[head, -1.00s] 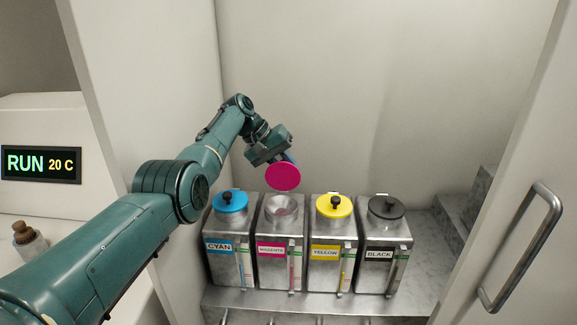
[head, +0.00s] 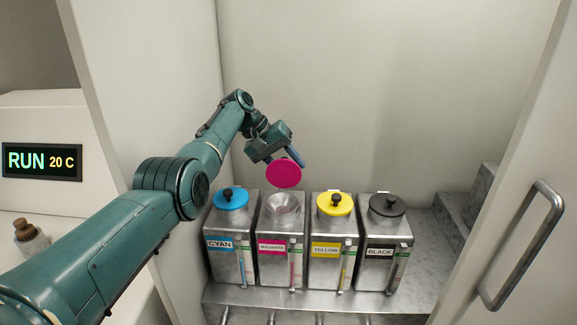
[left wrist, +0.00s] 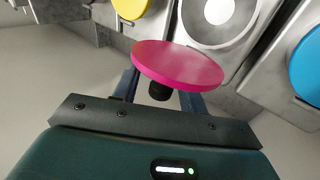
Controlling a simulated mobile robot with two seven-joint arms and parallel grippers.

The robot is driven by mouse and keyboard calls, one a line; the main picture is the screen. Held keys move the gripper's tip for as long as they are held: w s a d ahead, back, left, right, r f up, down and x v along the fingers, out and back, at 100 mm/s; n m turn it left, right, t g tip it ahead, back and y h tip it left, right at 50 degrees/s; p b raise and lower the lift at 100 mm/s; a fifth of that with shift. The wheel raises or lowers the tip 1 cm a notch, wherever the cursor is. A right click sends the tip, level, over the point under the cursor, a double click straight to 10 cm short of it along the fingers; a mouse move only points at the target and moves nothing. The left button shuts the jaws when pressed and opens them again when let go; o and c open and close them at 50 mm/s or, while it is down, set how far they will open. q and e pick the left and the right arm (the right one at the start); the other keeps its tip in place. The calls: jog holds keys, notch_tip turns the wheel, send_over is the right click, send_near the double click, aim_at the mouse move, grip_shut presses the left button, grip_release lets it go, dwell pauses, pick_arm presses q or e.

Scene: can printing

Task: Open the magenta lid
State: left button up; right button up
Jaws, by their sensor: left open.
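The magenta lid (head: 284,173) stands tipped up behind the open round mouth of the magenta tank (head: 281,212), its flat face toward the head camera. In the left wrist view the lid (left wrist: 178,65) shows edge-on with its black knob (left wrist: 160,91) toward my gripper. My left gripper (head: 283,156) is open just behind the lid, one finger on each side of the knob with gaps visible. The lid partly hides the fingertips in both views. In the left wrist view the tank's mouth (left wrist: 214,20) is uncovered. My right gripper is not in view.
The cyan tank (head: 233,265) stands to the left; the yellow tank (head: 330,275) and black tank (head: 378,268) stand to the right, all with lids down. A cabinet wall stands close behind. An open door with a handle (head: 530,245) is at the right.

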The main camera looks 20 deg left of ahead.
pick_arm(q)
jog(key=v, duration=0.7)
jog(key=shift+b, duration=0.35)
